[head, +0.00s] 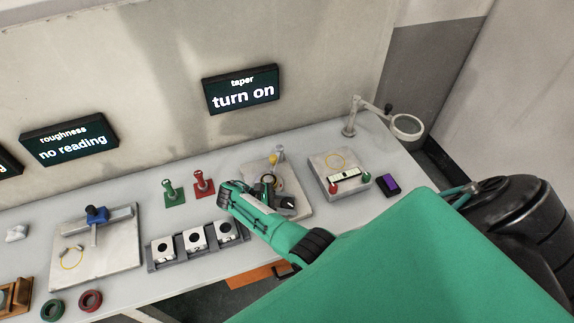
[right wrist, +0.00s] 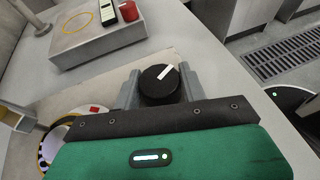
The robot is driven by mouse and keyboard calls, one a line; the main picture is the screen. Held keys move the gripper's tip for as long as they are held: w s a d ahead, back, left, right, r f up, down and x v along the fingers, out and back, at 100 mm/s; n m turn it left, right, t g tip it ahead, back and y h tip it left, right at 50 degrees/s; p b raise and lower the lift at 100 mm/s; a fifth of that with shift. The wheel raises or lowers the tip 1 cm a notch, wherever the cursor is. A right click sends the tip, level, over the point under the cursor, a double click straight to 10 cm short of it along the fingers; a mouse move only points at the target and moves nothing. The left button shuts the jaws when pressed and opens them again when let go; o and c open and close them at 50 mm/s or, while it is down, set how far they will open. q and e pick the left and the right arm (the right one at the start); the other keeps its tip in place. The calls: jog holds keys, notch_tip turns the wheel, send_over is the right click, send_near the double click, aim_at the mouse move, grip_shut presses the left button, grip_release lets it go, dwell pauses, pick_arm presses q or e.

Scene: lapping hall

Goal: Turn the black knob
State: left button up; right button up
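The black knob (right wrist: 160,84) is round, with a white mark across its top that points up and to the right in the right wrist view. It stands on the pale plate of the taper station, and it also shows small in the head view (head: 289,202). My right gripper (right wrist: 160,90) has one grey finger on each side of the knob, with no clear gap at either side, so it looks shut on it. In the head view, my right arm partly covers the station. The taper display (head: 241,89) reads "turn on". My left gripper is in neither view.
A ring-shaped dial (right wrist: 58,140) and a small lever (head: 280,153) are beside the knob. Red (head: 202,184) and green (head: 172,194) stands and a rack of white blocks (head: 196,238) are to the left.

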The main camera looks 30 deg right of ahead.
jog(key=o, duration=0.3)
jog(key=shift+d, duration=0.1)
jog(key=shift+o, duration=0.2)
jog(key=v, duration=1.3)
jog(key=shift+a, duration=0.35)
